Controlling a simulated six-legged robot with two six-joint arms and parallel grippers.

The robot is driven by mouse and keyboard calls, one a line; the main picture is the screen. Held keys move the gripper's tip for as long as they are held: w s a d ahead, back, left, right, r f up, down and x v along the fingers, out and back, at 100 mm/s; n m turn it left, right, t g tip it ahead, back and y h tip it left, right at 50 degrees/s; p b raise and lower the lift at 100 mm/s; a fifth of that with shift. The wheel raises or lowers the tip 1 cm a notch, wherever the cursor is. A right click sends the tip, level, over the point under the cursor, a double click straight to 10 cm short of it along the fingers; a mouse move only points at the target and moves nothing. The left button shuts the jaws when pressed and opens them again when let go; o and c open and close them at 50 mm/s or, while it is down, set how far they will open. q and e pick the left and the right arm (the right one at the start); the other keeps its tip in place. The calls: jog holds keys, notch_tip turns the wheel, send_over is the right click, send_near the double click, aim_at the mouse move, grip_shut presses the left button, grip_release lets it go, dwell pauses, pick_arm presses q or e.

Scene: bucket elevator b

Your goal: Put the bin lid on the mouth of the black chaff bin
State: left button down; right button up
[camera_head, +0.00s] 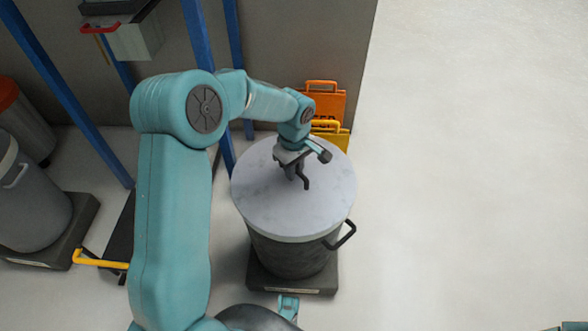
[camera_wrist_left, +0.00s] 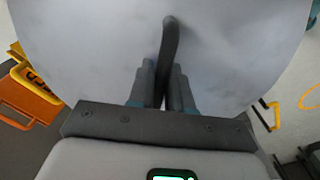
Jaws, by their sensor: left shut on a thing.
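The bin lid (camera_head: 262,200) is a pale, marbled round disc with a dark bent handle in its middle. It lies roughly level over the black chaff bin (camera_head: 290,256) and hides its mouth. No gap shows between lid and bin at the front, but I cannot tell whether the lid rests on the rim all round. My left gripper (camera_head: 298,178) is above the lid, shut on its handle. In the left wrist view the fingers (camera_wrist_left: 163,88) close around the handle, with the lid (camera_wrist_left: 90,50) filling the view behind.
The bin stands on a dark square base (camera_head: 292,283), its side handle (camera_head: 343,237) sticking out right. Orange (camera_head: 327,101) and yellow (camera_head: 337,138) folded signs stand behind it. Blue posts (camera_head: 68,95) and a grey bin (camera_head: 30,200) are at left. The floor at right is clear.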

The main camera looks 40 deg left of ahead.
pick_arm(q)
jog(key=c, duration=1)
grip_release()
jog(key=shift+c, duration=0.2)
notch_tip(320, 180, up, 12)
jog(key=p, duration=0.3)
